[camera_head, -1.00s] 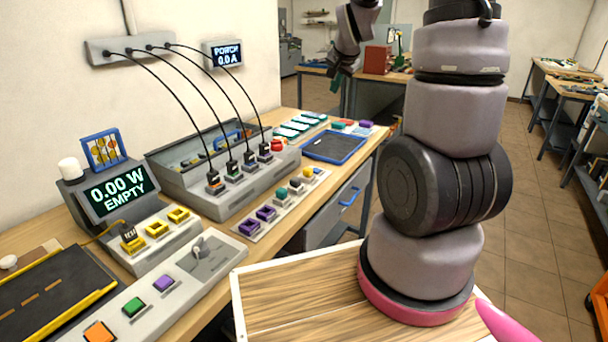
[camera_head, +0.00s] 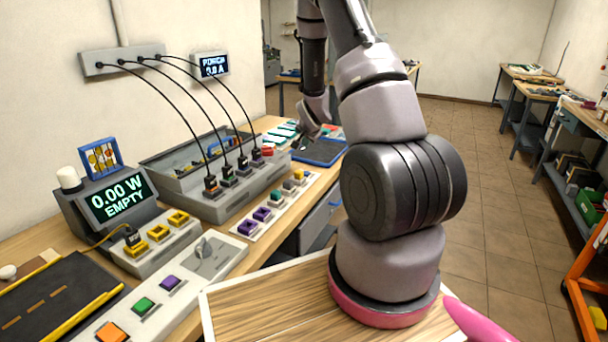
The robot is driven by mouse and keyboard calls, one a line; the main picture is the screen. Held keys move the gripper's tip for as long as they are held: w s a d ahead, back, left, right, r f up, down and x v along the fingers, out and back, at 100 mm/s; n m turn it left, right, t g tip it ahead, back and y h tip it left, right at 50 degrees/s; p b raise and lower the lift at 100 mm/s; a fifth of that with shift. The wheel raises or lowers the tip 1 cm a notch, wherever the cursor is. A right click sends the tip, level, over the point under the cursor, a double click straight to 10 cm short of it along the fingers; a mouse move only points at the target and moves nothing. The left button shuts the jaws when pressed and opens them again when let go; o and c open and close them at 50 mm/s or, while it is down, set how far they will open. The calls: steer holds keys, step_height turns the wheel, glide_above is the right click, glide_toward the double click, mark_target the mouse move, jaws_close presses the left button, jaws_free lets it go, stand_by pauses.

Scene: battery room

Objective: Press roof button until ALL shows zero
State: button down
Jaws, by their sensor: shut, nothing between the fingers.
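A small wall display (camera_head: 211,65) reads what looks like PORCH 0.0 A; no display reads ALL. A strip (camera_head: 240,231) on the bench carries purple buttons (camera_head: 262,214), a teal button (camera_head: 277,197), a grey one and a yellow one (camera_head: 298,174). A nearer panel has orange (camera_head: 112,331), green (camera_head: 144,304) and purple (camera_head: 170,283) buttons. No label is legible, so I cannot tell which is the roof button. My gripper (camera_head: 302,143) is shut and empty, pointing down beyond the yellow button, near the blue-rimmed tray. Its tips are small and dark.
A grey box (camera_head: 232,205) holds several plugs on black cables from a wall strip (camera_head: 122,60). A larger display (camera_head: 118,194) reads 0.00 W EMPTY. A red knob (camera_head: 267,151) sits at the box's far end. A blue-rimmed tray (camera_head: 321,152) lies behind my gripper.

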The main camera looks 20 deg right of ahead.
steer(key=shift+f, duration=4.4)
steer(key=shift+f, duration=0.4)
steer(key=shift+f, duration=0.35)
steer(key=shift+r, duration=0.75)
steer(key=shift+r, duration=0.1)
steer(key=shift+r, duration=2.4)
